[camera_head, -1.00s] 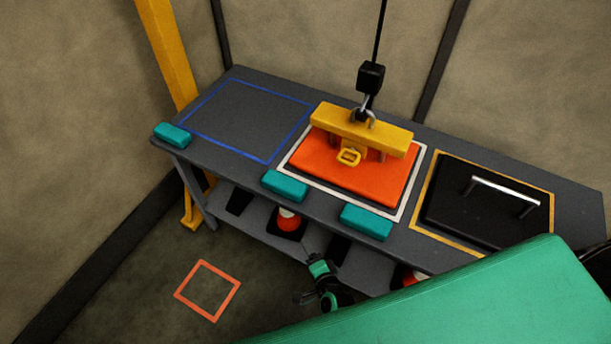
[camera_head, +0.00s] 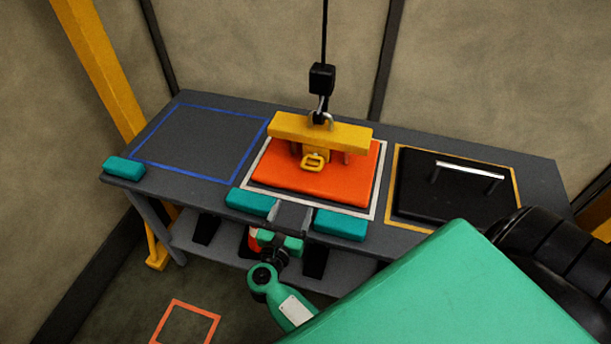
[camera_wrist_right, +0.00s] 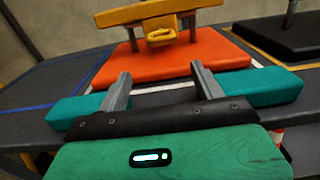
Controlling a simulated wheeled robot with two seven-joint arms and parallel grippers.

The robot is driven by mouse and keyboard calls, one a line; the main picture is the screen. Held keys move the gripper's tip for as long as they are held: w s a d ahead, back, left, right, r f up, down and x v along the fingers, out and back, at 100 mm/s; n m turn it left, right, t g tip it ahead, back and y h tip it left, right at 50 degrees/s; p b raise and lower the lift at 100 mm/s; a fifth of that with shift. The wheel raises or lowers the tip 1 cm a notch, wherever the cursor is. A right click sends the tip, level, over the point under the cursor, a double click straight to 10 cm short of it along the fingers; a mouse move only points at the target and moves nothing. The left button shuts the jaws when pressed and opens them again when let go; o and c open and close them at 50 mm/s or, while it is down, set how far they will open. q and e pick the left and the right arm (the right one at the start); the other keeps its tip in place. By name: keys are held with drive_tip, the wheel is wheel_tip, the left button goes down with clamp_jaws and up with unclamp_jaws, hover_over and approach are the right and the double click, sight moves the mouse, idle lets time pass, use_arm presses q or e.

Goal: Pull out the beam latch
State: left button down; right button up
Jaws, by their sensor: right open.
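The beam latch (camera_head: 313,161) is a small yellow loop on the front of the yellow beam (camera_head: 325,132). The beam stands over an orange plate (camera_head: 310,182) and hangs from a hook on a black cable. In the right wrist view the latch (camera_wrist_right: 161,36) is ahead, at the top centre. My right gripper (camera_head: 290,212) is at the table's front edge, in front of the orange plate and short of the latch. Its two grey fingers (camera_wrist_right: 158,84) are apart with nothing between them. My left gripper is not in view.
Teal blocks (camera_head: 340,224) sit along the table's front edge on both sides of my right gripper. A black panel with a silver handle (camera_head: 469,170) lies to the right. The blue-outlined area (camera_head: 200,140) at left is empty.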

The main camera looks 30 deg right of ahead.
sight(309, 169)
drive_tip(key=p+x, duration=0.3)
drive_tip(key=x, duration=0.9)
drive_tip(key=shift+w+r, duration=0.1)
drive_tip(key=shift+r, duration=0.05)
drive_tip(key=shift+w+d, duration=0.45)
drive_tip(key=shift+d, duration=0.05)
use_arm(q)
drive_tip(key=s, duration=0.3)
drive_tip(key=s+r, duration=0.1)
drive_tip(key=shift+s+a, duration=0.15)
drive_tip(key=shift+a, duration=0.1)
